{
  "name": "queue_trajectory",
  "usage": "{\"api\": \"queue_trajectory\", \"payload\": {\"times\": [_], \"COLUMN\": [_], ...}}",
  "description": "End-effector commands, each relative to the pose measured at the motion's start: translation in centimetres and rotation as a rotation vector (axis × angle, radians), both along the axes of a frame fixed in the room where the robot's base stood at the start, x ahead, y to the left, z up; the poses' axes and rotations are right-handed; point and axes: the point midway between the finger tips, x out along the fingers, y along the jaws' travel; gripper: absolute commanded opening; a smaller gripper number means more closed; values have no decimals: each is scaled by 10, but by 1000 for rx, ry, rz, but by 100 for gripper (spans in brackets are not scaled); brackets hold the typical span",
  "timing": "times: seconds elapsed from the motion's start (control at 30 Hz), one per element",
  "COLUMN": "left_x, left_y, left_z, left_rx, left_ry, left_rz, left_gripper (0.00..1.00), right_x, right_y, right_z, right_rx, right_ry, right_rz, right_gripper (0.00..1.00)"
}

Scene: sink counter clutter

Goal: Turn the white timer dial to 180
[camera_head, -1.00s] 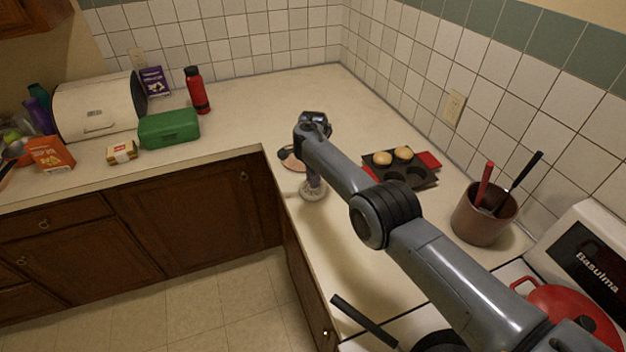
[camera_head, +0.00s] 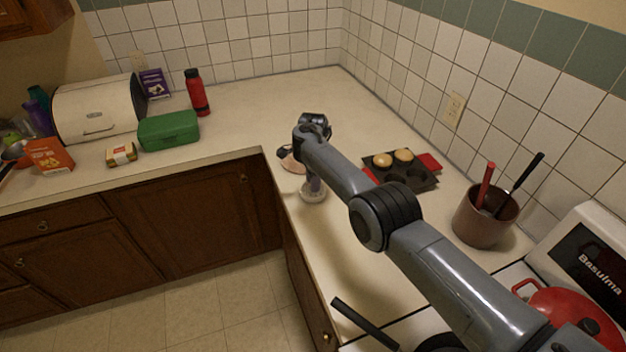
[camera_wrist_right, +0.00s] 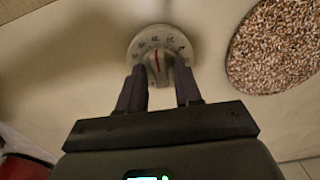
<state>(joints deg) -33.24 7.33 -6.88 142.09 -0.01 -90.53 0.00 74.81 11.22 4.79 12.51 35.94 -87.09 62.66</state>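The white timer dial (camera_head: 314,196) sits low on the counter below my right gripper, and the arm partly covers it in the head view. In the right wrist view the dial (camera_wrist_right: 143,44) is a round pale disc with dark markings and a red line at its middle; the figures are too blurred to read. My right gripper (camera_wrist_right: 160,68) points at the dial with its two dark fingers apart, one on each side of the dial's central knob. A gap seems to show between fingers and knob, and contact cannot be made out. My left gripper is not in view.
A round speckled mat or board (camera_wrist_right: 275,45) lies right beside the dial. A muffin tin (camera_head: 408,176) with buns stands to the right, and a utensil pot (camera_head: 480,222) is farther right. The counter's front edge is close on the left. The back corner is clear.

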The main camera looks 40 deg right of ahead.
Motion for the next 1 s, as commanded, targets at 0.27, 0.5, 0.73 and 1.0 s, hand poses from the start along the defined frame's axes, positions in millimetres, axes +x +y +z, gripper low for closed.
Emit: {"api": "queue_trajectory", "payload": {"times": [0.27,0.5,0.73,1.0], "left_x": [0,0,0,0], "left_y": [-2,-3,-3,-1], "left_z": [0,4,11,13], "left_rx": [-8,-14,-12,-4], "left_ry": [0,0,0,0], "left_rz": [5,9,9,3], "left_gripper": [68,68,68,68], "right_x": [0,1,1,1], "right_y": [0,0,0,0], "right_z": [0,13,50,91], "right_rx": [0,-2,-1,-1], "right_ry": [0,-2,-3,-3], "right_rz": [0,-1,0,1], "right_gripper": [43,43,43,43]}}
